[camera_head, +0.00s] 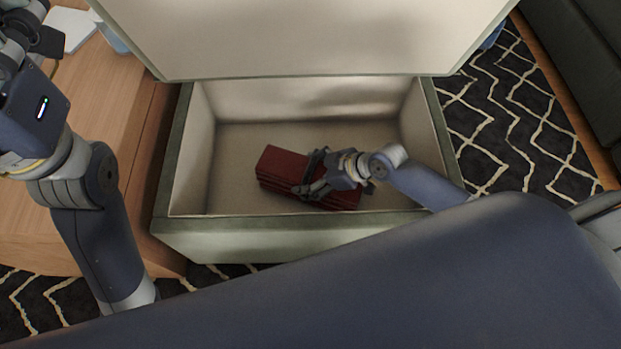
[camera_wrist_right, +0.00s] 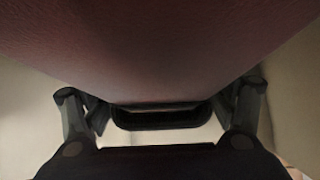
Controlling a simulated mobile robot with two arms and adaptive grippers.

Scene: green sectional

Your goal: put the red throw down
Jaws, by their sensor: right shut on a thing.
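The red throw (camera_head: 281,164) is a folded dark red stack low inside the open storage box, in the middle of its floor. I cannot tell whether it touches the floor. My right gripper (camera_head: 312,188) reaches in from the right and is shut on the throw, hiding part of it. In the right wrist view the throw (camera_wrist_right: 165,50) fills the upper part, close against the right gripper (camera_wrist_right: 160,118). My left arm stands at the left, outside the box; the left gripper's fingers are not clearly seen.
The box (camera_head: 173,165) has pale inner walls and a greenish rim. Its raised lid (camera_head: 300,38) stands open behind. A wooden table (camera_head: 95,100) is close at the left. A dark patterned rug (camera_head: 515,120) lies at the right, with a dark sofa (camera_head: 585,60) beyond.

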